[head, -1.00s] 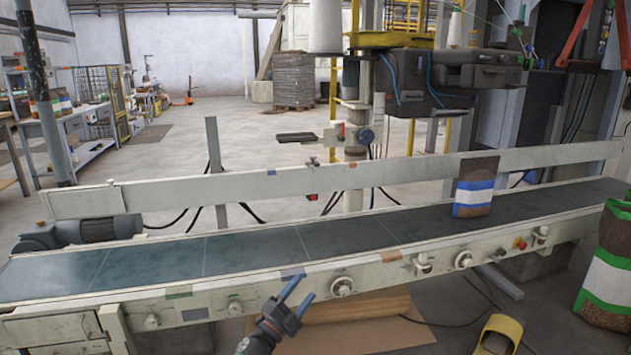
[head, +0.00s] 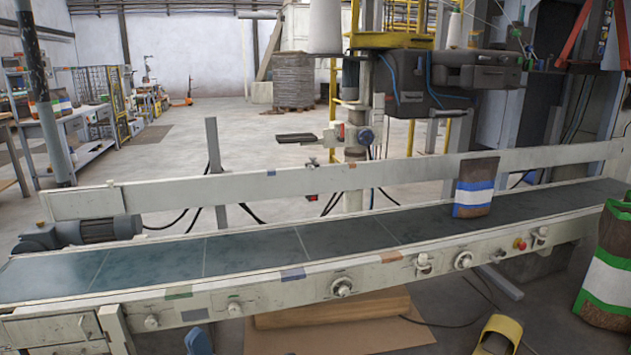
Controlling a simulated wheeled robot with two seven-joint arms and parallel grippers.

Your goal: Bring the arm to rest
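A blue tip (head: 199,342), which looks like part of my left gripper, shows at the bottom edge in front of the conveyor. The rest of that gripper is cut off, so I cannot tell whether it is open or shut. My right gripper is not in view. A brown bag with blue and white bands (head: 474,188) stands upright on the dark conveyor belt (head: 300,240), right of the middle, against the far rail. No gripper touches it.
The conveyor's front rail (head: 342,285) with knobs runs across the view. A green, white and brown bag (head: 604,275) stands at the right edge. A yellow object (head: 497,335) and flat cardboard (head: 350,335) lie low in front. The belt's left half is clear.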

